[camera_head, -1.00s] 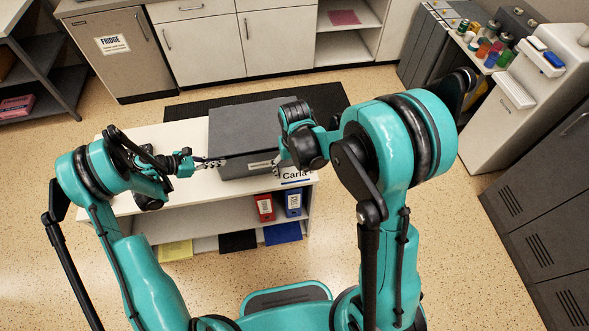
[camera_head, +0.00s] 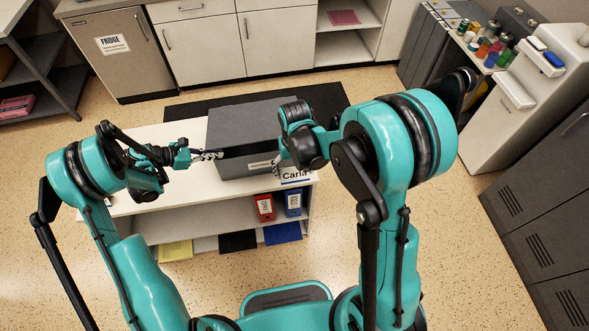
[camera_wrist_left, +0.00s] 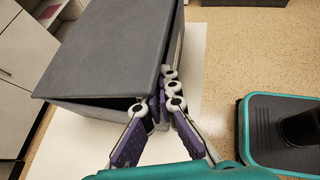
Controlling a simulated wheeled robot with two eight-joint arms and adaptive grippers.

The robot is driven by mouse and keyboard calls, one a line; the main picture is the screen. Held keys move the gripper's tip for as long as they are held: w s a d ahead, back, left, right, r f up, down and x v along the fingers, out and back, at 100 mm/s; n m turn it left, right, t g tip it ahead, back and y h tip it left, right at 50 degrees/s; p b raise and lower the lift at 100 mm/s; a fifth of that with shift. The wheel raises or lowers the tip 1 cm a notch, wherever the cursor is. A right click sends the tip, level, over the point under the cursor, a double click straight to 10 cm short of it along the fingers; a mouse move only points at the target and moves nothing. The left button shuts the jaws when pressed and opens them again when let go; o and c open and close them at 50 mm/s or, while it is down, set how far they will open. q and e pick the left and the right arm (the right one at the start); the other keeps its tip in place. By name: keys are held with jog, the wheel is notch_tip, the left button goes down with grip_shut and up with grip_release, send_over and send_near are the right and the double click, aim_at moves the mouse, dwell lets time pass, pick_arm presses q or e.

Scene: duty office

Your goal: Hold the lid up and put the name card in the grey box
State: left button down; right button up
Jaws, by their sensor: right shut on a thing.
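The grey box (camera_head: 245,164) stands on the white shelf top, with its dark grey lid (camera_head: 250,122) over it. In the left wrist view the lid (camera_wrist_left: 105,50) is tilted up a little, with a dark gap under its near edge. My left gripper (camera_head: 217,155) is at the box's left front corner, its fingertips (camera_wrist_left: 160,100) at or under the lid's edge; whether they are closed is unclear. My right gripper (camera_head: 277,169) is shut on the white name card (camera_head: 296,175) reading "Carla", in front of the box's right end. My right arm partly hides the card and box.
The white shelf unit (camera_head: 145,205) has bare top to the left of the box. Red (camera_head: 265,208) and blue (camera_head: 293,204) binders stand on its lower shelf. A dark mat (camera_head: 190,109) lies behind it. Cabinets and a fridge (camera_head: 115,48) line the back.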

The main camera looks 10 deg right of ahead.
aim_at(214, 145)
pick_arm(q)
jog(key=shift+w+r, duration=0.35)
jog(key=shift+r, duration=0.5)
jog(key=shift+w+r, duration=0.35)
jog(key=shift+r, duration=0.5)
jog(key=shift+w+r, duration=0.45)
jog(key=shift+r, duration=0.35)
jog(key=shift+w+r, duration=0.4)
jog(key=shift+r, duration=0.35)
jog(key=shift+w+r, duration=0.1)
jog(key=shift+w+r, duration=1.2)
jog(key=shift+r, duration=0.2)
